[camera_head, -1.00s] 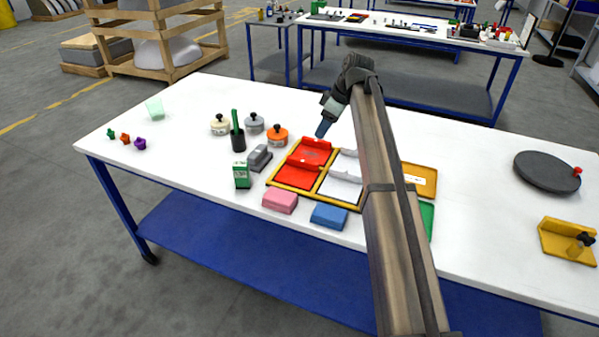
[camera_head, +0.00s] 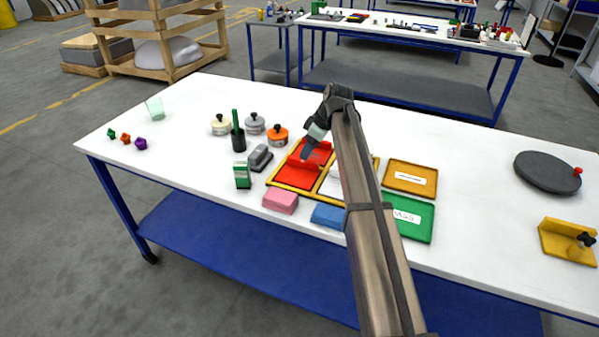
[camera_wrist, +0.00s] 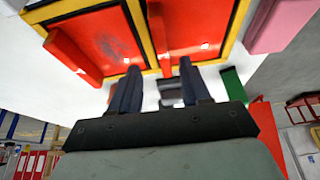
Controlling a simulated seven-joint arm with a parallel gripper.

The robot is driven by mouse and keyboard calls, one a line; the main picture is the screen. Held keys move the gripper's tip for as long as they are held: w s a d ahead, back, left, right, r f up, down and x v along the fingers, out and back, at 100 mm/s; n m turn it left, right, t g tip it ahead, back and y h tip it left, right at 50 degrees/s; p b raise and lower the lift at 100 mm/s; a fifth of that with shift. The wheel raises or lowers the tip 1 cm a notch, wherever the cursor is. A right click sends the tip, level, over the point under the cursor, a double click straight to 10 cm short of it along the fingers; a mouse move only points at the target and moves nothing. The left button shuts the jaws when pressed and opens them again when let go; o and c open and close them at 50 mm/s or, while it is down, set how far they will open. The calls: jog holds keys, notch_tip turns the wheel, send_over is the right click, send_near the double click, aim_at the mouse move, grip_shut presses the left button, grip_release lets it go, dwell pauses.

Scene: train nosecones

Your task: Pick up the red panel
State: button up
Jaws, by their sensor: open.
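Two red panels, each with a raised ridge, lie one behind the other in the left column of a yellow-framed tray (camera_head: 272,182). The front red panel (camera_head: 296,177) is mostly visible; the back red panel (camera_head: 318,152) is partly covered by my arm. My gripper (camera_head: 305,157) is low over the tray, near the front panel's ridge. In the wrist view the fingers of my gripper (camera_wrist: 160,66) are apart, with the end of the front red panel's ridge (camera_wrist: 157,35) showing between them. I cannot tell whether they touch it. The back red panel (camera_wrist: 105,38) is left of it there.
White panels (camera_head: 331,186) fill the tray's right column, partly behind my arm. A pink block (camera_head: 281,201) and a blue block (camera_head: 328,215) lie in front. A green box (camera_head: 242,175), a grey block (camera_head: 260,158) and an orange pot (camera_head: 277,136) stand left.

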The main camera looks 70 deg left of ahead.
aim_at(298, 172)
jog(key=x, duration=0.4)
jog(key=shift+s+d+f, duration=0.1)
jog(key=shift+d+f, duration=0.1)
jog(key=shift+f, duration=0.1)
grip_shut()
jog(key=shift+r, duration=0.1)
